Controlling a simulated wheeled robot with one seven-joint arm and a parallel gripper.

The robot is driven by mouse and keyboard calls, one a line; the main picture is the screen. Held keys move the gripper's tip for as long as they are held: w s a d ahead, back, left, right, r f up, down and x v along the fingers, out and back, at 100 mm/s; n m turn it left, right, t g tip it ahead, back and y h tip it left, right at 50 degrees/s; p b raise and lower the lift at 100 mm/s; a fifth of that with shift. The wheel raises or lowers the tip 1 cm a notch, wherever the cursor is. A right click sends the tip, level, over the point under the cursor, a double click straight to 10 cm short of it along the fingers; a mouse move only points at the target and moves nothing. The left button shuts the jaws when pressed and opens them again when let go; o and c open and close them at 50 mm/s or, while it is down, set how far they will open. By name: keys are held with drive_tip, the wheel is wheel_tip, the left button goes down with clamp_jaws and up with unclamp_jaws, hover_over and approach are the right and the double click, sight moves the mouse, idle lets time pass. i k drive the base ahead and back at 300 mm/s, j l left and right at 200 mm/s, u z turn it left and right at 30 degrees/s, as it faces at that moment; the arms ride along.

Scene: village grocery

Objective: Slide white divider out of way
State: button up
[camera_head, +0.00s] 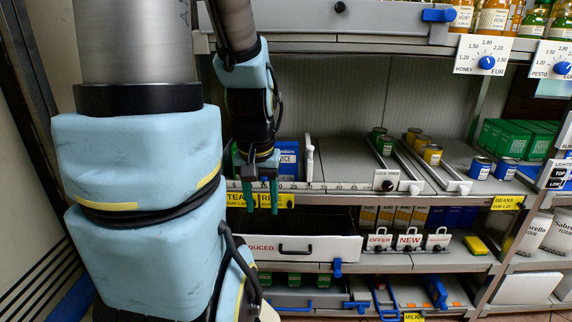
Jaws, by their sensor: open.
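A white divider (309,160) stands upright on the middle shelf, at the right side of the blue rice boxes (288,158). A rail with number marks (335,186) runs along the shelf front below it. My gripper (262,197) hangs pointing down in front of the shelf edge, left of the divider and apart from it. Its two green-tipped fingers are open with nothing between them. My gripper and wrist hide part of the rice boxes and shelf front.
Right of the divider is a bare shelf stretch (345,160), then a sloped lane (408,170) with green and yellow cans and a "lock view" tag (387,174). Blue cans (481,168) stand farther right. A white "reduced" drawer front (305,248) is below. An upper shelf edge (335,38) overhangs.

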sight(309, 149)
drive_tip(key=k+l+u, duration=0.1)
drive_tip(key=u, duration=0.35)
drive_tip(key=k+l+u, duration=0.15)
drive_tip(key=u, duration=0.35)
drive_tip(key=k+l+u, duration=0.2)
drive_tip(key=u, duration=0.25)
drive_tip(key=k+l, duration=0.15)
drive_tip(key=k, duration=0.35)
